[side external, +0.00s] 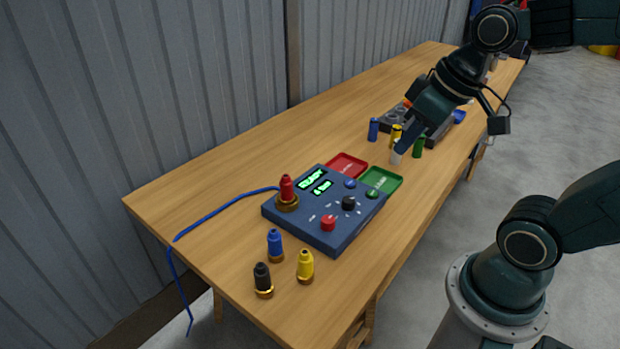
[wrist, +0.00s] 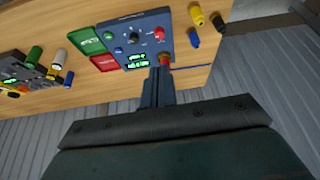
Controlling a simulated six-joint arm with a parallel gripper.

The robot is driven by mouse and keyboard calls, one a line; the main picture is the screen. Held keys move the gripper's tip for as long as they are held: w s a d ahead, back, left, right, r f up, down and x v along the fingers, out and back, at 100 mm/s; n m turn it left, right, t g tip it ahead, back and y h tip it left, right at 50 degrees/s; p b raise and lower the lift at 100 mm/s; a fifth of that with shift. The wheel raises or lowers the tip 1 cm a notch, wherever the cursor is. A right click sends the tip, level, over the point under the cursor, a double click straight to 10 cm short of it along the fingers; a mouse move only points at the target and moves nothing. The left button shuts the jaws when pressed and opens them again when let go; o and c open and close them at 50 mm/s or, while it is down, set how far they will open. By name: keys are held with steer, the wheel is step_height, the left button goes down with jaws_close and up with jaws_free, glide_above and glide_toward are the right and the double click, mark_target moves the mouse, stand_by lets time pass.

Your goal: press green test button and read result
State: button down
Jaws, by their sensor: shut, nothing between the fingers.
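The blue test box (side external: 325,240) sits on the wooden table, with red, black, blue and green controls on top. The green button (side external: 372,194) is at the box corner beside the green tray. Two display windows (side external: 311,179) glow green; their text is too small to read surely. The box also shows at the top of the wrist view (wrist: 180,48). My gripper (side external: 402,142) is shut and empty, beyond the box near a white cylinder (side external: 396,157). In the wrist view its fingers (wrist: 160,72) overlap the red bottle; I cannot tell the distance.
Red (side external: 346,163) and green (side external: 386,180) trays lie behind the box. Blue (side external: 275,243), black (side external: 262,277) and yellow (side external: 305,264) bottles stand in front. A blue cable (side external: 215,211) crosses the table's left edge.

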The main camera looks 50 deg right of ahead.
steer(key=w+d+f+y, duration=0.2)
steer(key=w+d+f, duration=0.4)
steer(key=w+f, duration=0.15)
steer(key=m+t+y, duration=0.2)
steer(key=y, duration=0.1)
glide_above(377, 193)
step_height(377, 193, down, 8)
steer(key=shift+r, duration=0.25)
steer(key=shift+f, duration=0.2)
steer(key=shift+f, duration=4.2)
